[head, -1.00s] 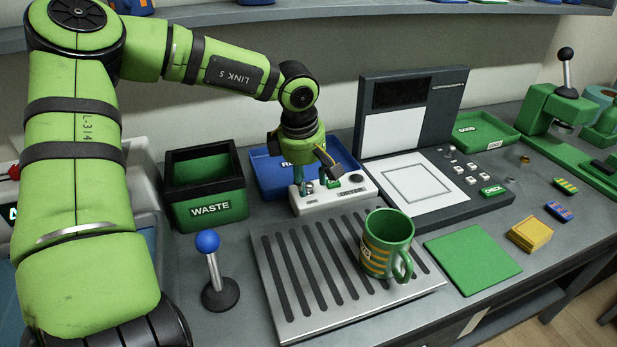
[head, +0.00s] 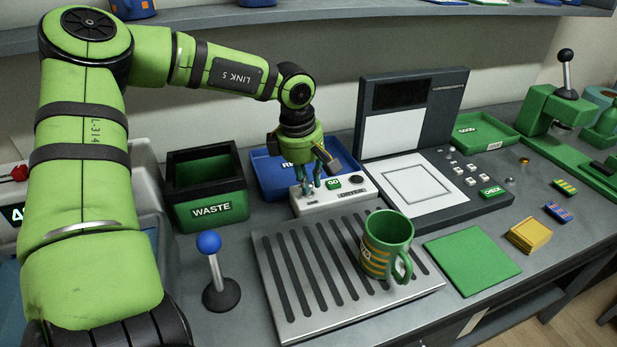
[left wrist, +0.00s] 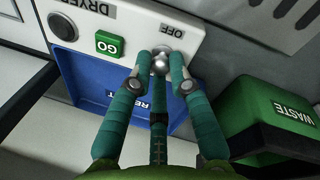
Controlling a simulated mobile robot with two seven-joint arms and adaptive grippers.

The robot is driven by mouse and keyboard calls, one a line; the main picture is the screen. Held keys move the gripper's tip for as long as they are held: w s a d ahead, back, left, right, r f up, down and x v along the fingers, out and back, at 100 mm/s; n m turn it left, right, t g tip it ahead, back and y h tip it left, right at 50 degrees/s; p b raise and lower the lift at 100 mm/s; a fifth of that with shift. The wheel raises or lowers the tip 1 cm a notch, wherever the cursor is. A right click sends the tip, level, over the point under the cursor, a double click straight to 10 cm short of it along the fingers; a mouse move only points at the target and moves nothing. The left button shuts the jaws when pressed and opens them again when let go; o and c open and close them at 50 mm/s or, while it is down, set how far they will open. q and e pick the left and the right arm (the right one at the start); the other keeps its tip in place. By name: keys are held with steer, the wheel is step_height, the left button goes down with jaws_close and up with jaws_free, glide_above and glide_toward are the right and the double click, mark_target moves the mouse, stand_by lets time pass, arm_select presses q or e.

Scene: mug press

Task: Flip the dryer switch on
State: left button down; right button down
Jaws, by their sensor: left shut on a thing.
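The dryer box (head: 361,195) is a white panel behind the slotted metal tray. It carries a green GO button (head: 333,184), a dark round knob (head: 356,180) and a small metal switch with a ball tip. My left gripper (head: 309,188) points down at the box's left end. In the left wrist view, its teal fingers (left wrist: 161,72) are shut on the silver ball of the dryer switch (left wrist: 160,61), beside the OFF label (left wrist: 172,31). The fingers partly hide the switch, and its tilt is hard to tell. My right gripper is not in view.
A green WASTE bin (head: 208,205) stands left of the box, and a blue tray (head: 268,172) lies behind it. A striped green mug (head: 386,238) stands on the slotted tray (head: 290,300). A blue-knobbed lever (head: 211,262) stands at front left. A dark press-like panel (head: 412,120) rises at right.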

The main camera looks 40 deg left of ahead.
arm_select(q)
steer(key=shift+w+a+g+h, duration=0.1)
steer(key=shift+a+g+h, duration=0.2)
steer(key=shift+h, duration=0.3)
steer(key=shift+w+a+f+h, duration=0.1)
steer(key=shift+a+f+h, duration=0.05)
steer(key=shift+h, duration=0.25)
steer(key=g+h+b, duration=0.1)
steer(key=a+h+b, duration=0.1)
steer(key=shift+w+a+f+g+h, duration=0.1)
steer(key=shift+w+f+g+h, duration=0.05)
steer(key=shift+w+g+h, duration=0.2)
steer(key=shift+a+g+h+b, duration=0.1)
steer(key=shift+g+h+b, duration=0.25)
steer(key=shift+h+b, duration=0.15)
steer(key=c, duration=1.2)
jaws_free()
steer(key=shift+o, duration=0.2)
